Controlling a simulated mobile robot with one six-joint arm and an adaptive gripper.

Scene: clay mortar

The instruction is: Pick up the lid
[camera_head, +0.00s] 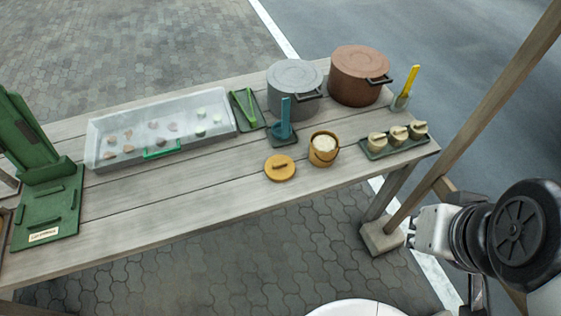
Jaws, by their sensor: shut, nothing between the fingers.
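A round ochre lid (283,176) with a small dark handle on top lies flat on the wooden table, near its front edge. An ochre pot (323,157) with pale contents stands open just to the right of the lid, apart from it. My gripper (413,229) is at the right, off the table's front edge and well away from the lid. It is shut and empty; its fingers show small.
Grey (294,88) and brown (358,85) lidded pots stand behind. A teal holder (283,131) is behind the lid, a tray of small jars (373,154) to the right. A clear case (105,128) is left. A wooden post (480,115) rises near my arm.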

